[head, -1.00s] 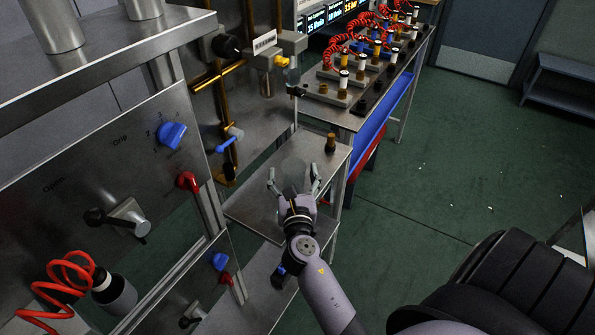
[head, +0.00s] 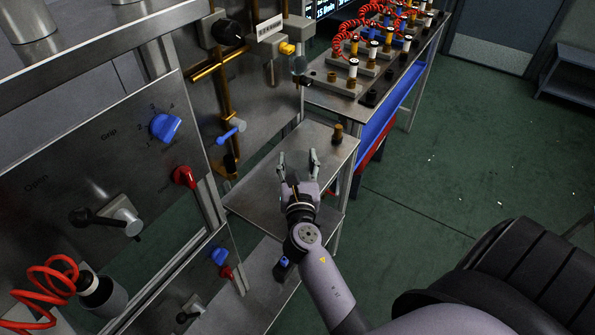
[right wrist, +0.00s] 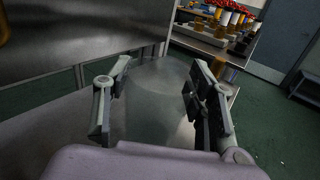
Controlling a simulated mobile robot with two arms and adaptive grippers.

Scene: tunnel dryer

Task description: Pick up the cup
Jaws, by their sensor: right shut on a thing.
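The cup (right wrist: 158,100) is a clear, greyish, see-through vessel, seen between the fingers in the right wrist view. In the head view it is so faint that its outline can hardly be told. My right gripper (head: 297,160) is over the steel shelf (head: 262,190), its two fingers on opposite sides of the cup. It is shut on the cup, as the right wrist view (right wrist: 161,75) also shows. I cannot tell whether the cup's base touches the shelf. My left gripper is not in view.
A small brass piece (head: 338,133) stands at the shelf's far right corner. A steel panel with blue (head: 165,127) and red (head: 184,177) knobs is at left. A bench (head: 330,95) with red coiled hoses stands behind. Green floor at right is open.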

